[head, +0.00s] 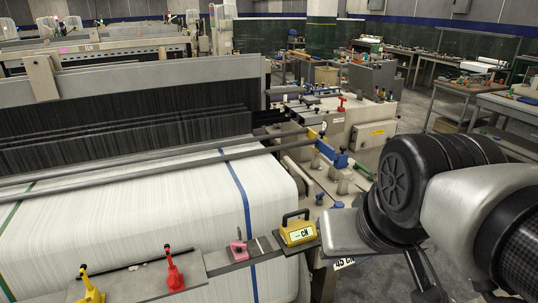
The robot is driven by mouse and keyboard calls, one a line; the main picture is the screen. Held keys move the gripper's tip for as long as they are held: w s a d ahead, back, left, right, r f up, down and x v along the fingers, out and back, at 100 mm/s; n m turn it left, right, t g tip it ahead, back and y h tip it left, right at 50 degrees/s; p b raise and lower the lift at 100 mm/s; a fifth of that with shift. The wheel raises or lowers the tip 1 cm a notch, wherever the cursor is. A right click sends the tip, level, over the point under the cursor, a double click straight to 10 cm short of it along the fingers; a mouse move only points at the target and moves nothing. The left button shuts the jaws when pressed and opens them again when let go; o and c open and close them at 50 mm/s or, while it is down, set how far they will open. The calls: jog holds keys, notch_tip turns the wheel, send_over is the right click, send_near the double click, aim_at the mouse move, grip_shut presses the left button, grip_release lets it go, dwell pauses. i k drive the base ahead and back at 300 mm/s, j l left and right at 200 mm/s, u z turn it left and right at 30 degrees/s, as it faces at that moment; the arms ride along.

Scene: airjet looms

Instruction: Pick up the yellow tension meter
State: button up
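The yellow tension meter (298,232) is a small box with a dark handle on top and a pale label with dark characters on its front. It sits upright at the right end of the narrow ledge (222,262) in front of the loom. My gripper (325,236) is at the right of the meter, its grey body very close to the meter's right side. A dark flat piece shows under the meter; I cannot tell whether it is a finger or part of the ledge. Whether the fingers are open or touch the meter is not clear.
On the same ledge stand a pink tool (238,250), a red tool (174,269) and a yellow tool (90,287). The loom's white warp sheet (130,220) lies behind. Workbenches (455,87) stand at the back right. Grey floor is open at lower right.

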aim_at(295, 232)
jog(key=i+l+u, duration=0.65)
jog(key=i+l, duration=0.2)
